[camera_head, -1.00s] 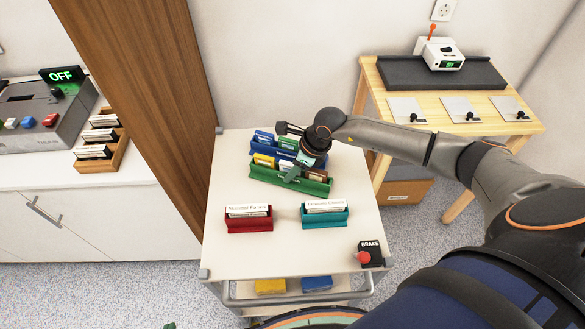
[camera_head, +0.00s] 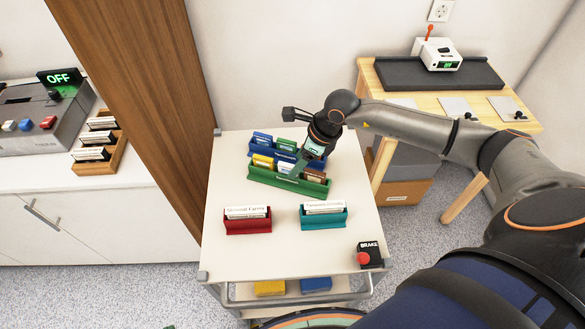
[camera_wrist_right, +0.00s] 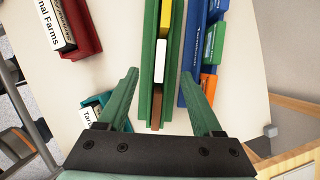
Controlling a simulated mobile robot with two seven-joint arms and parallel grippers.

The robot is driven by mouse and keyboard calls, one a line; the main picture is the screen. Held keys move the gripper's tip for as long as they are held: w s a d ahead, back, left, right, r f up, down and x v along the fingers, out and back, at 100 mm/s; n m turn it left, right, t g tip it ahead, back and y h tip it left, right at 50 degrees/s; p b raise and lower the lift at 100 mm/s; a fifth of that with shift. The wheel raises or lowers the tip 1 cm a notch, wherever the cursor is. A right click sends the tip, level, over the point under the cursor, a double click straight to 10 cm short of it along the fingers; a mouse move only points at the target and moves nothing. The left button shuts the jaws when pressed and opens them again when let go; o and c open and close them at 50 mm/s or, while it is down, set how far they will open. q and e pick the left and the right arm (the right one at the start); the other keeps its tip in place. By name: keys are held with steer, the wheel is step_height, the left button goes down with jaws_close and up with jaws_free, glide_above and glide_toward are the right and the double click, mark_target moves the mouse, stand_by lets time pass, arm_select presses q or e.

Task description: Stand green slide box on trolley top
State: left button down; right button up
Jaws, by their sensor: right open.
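A green slide box (camera_head: 287,145) sits in the blue rack (camera_head: 262,153) at the back of the trolley top (camera_head: 280,248); it also shows in the wrist view (camera_wrist_right: 209,43). My right gripper (camera_head: 298,171) is over the green rack (camera_head: 262,178) in front of the blue one. In the wrist view the green fingers (camera_wrist_right: 160,74) are open, one on each side of the green rack, with nothing gripped; contact cannot be told. The green rack holds yellow, white and brown boxes. My left gripper is out of view.
A red holder (camera_head: 248,226) and a teal holder (camera_head: 323,221) with white cards stand mid-trolley. A brake button (camera_head: 370,254) is at the front right corner. The top's front and left side are bare. A small green thing (camera_head: 169,326) shows at the bottom edge.

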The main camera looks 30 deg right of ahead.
steer(key=v, duration=0.6)
steer(key=shift+s+d+r, duration=0.1)
steer(key=shift+s+r, duration=0.05)
steer(key=shift+r, duration=0.1)
